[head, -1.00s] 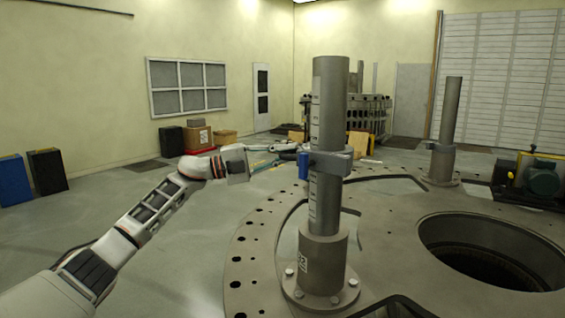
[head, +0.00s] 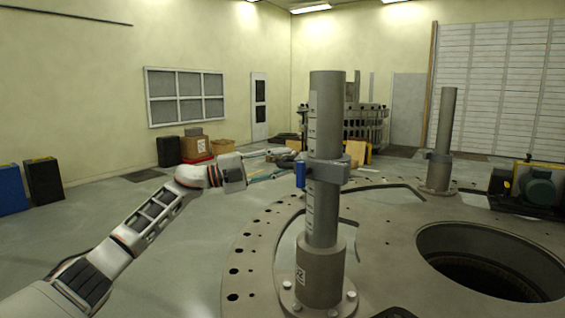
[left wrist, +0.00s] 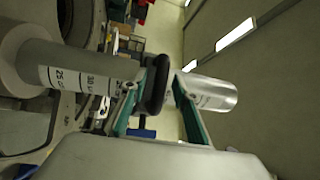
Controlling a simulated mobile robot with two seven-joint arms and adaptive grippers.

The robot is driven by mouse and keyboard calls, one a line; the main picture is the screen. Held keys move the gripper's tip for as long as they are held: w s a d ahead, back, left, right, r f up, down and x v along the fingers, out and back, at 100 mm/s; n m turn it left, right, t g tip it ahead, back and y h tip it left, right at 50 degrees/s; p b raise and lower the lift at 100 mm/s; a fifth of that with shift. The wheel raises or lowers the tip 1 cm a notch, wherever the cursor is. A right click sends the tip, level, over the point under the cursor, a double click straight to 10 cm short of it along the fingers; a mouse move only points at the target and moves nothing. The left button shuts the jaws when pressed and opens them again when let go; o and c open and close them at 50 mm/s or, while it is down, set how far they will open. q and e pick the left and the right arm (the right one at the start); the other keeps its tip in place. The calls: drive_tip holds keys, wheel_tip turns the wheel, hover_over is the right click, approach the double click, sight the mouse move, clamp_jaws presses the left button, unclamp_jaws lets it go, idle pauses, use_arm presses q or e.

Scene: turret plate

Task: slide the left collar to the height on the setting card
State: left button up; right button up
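The left collar (head: 328,170), a grey ring with a blue knob (head: 300,174), sits partway up the near upright post (head: 323,215), which has a marked scale. My left gripper (head: 285,154) is at the collar, on the post's left and partly hidden behind it. In the left wrist view the post lies sideways with scale numbers near 25 and 30, and my fingertips (left wrist: 162,80) are on both sides of the collar's dark part (left wrist: 157,85), closed on it. The blue knob (left wrist: 141,133) hangs beside it. I see no readable setting card. My right gripper is out of view.
A second post (head: 444,130) with its own collar (head: 437,157) stands at the back right. The round plate (head: 390,250) has a large open hole (head: 485,265). A yellow and green machine (head: 538,187) sits at the right.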

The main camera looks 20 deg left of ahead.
use_arm(q)
drive_tip(key=v, duration=1.2)
idle(0.3)
